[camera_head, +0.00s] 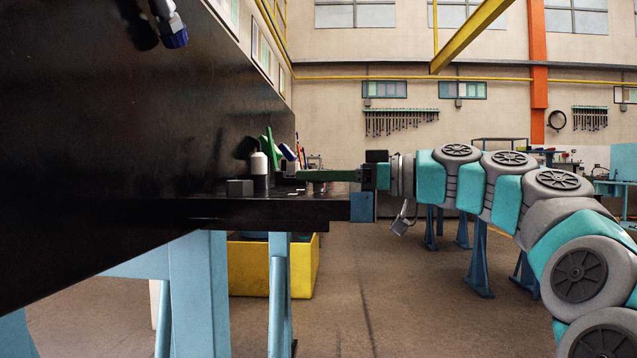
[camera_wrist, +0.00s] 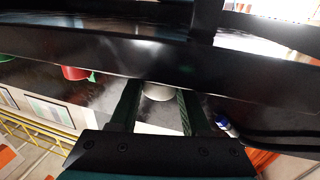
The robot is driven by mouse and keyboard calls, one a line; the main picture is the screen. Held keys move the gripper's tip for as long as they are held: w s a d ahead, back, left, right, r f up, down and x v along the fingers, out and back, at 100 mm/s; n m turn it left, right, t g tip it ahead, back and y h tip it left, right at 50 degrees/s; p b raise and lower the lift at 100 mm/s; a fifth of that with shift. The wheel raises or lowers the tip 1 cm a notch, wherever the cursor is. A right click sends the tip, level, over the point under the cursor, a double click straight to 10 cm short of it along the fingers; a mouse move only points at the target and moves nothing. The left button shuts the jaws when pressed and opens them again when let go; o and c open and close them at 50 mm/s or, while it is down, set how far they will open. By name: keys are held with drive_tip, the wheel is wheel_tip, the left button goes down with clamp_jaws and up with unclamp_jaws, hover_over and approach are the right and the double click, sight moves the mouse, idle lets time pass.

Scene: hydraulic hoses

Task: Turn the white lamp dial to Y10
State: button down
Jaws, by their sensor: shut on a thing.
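My gripper (camera_head: 305,175) reaches in from the right over the dark bench, its fingers level and pointing left. In the wrist view my gripper (camera_wrist: 157,94) has a pale round dial (camera_wrist: 158,91) between its two green fingers, shut on its sides. Only part of this white dial shows; the fingers and a dark bar cover the rest. Its marks, including Y10, cannot be read in either view. In the head view I cannot make out the dial at the fingertips.
The dark bench top (camera_head: 270,211) carries a small dark block (camera_head: 240,188) and a white cylinder (camera_head: 259,163) near the fingertips. A large black panel (camera_head: 110,150) fills the left. A red round part (camera_wrist: 75,72) and a blue-and-white item (camera_wrist: 227,126) flank the fingers. A yellow bin (camera_head: 303,275) stands below.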

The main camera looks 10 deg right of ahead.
sight(347, 196)
drive_tip(key=m+t+h+b, duration=0.2)
drive_tip(key=b, duration=0.1)
drive_tip(key=shift+s+f+t, duration=0.15)
drive_tip(key=shift+f+t, duration=0.1)
drive_tip(key=shift+t, duration=0.15)
drive_tip(key=shift+m+t+h+b, duration=0.75)
drive_tip(key=shift+m+t+h, duration=0.15)
drive_tip(key=m+t+h, duration=0.2)
drive_tip(key=h, duration=0.1)
drive_tip(key=m+h, duration=0.1)
drive_tip(key=shift+r+t+h, duration=0.3)
drive_tip(key=shift+t, duration=0.1)
drive_tip(key=shift+m+h, duration=0.6)
drive_tip(key=shift+t+h, duration=0.3)
drive_tip(key=shift+c, duration=1.8)
unclamp_jaws()
drive_tip(key=shift+p+v, duration=0.3)
drive_tip(key=shift+v, duration=3.5)
